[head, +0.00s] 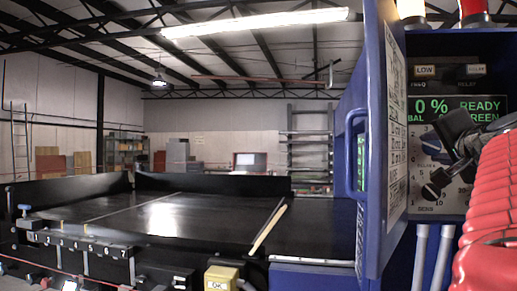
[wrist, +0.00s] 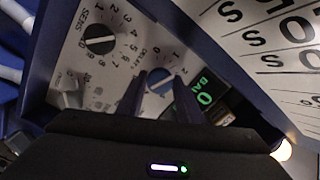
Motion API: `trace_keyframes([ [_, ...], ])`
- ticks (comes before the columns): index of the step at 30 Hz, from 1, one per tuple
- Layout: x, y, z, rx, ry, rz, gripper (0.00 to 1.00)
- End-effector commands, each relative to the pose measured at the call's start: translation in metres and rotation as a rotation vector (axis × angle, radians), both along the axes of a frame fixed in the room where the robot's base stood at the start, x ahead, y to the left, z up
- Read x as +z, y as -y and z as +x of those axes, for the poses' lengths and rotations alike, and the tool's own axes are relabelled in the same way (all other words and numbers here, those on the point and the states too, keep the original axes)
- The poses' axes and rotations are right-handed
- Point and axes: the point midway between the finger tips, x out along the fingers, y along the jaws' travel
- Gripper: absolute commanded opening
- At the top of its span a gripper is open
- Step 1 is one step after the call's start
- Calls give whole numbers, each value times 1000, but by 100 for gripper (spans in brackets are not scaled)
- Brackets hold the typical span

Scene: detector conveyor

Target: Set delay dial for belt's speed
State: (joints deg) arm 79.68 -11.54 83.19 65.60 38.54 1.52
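The delay dial is a blue knob (wrist: 160,82) with a pale pointer line, on the light panel in the wrist view. Its printed word is partly hidden and numbers ring it. My gripper (wrist: 161,88) has one dark finger on each side of this knob; I cannot tell whether they press on it.
A blue cabinet door (head: 384,140) stands open left of the panel. A green display (head: 455,109) reads 0 % and READY. A small toggle (wrist: 68,98) is near the SENS dial. The black conveyor belt (head: 170,213) lies left, with a yellow GC box (head: 220,279) in front.

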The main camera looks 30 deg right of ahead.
Motion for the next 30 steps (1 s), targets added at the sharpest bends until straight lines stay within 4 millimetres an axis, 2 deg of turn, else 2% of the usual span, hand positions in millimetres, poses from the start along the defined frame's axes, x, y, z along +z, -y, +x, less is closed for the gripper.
trace_keyframes([
  [8, -1, 1, 0, -1, -2, 2, 10],
  [28, -3, 1, 0, 0, 73, 81, 10],
  [29, -3, 1, 0, 0, 73, 81, 33],
  [30, -3, 1, 0, 0, 73, 81, 36],
])
